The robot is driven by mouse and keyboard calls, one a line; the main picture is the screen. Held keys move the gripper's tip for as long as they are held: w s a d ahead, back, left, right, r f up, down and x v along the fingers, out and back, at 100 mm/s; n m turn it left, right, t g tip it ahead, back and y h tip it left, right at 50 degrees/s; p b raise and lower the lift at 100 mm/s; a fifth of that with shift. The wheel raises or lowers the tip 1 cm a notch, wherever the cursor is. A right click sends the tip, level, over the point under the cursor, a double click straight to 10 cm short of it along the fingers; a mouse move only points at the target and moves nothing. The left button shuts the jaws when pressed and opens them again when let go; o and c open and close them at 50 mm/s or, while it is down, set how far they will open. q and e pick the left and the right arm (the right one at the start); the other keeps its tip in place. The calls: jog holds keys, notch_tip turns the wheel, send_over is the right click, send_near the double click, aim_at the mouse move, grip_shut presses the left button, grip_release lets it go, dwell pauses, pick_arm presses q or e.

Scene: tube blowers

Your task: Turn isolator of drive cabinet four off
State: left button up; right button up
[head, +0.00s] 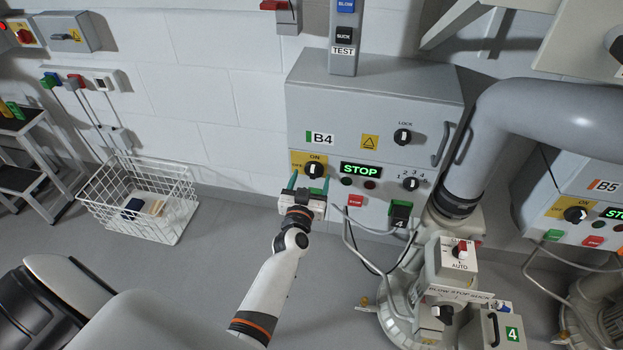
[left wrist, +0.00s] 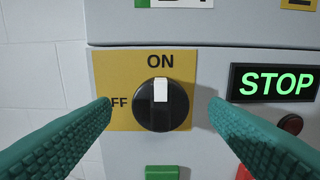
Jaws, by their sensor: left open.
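The drive cabinet (head: 375,110) marked B4 is a grey box on the white wall, with a lit STOP display (head: 361,169). Its isolator (head: 314,170) is a black rotary knob on a yellow plate. In the left wrist view the knob (left wrist: 161,104) has its white mark pointing up at ON, with OFF to the left, partly hidden by a finger. My left gripper (head: 308,187) is open in front of the cabinet, just below the knob in the head view. Its green fingers (left wrist: 160,108) stand either side of the knob, apart from it. My right gripper is not in view.
A LOCK knob (head: 402,136), a numbered selector (head: 410,184) and a red button (head: 356,201) are on the same cabinet. A grey pipe and blower (head: 415,290) stand at right, with cabinet B5 (head: 590,205) beyond. A white wire basket (head: 140,200) is on the floor at left.

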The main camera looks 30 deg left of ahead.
pick_arm(q)
jog(key=shift+x, duration=0.8)
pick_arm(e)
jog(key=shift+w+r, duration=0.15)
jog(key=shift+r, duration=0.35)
pick_arm(q)
jog(key=shift+c, duration=0.5)
jog(key=c, duration=0.9)
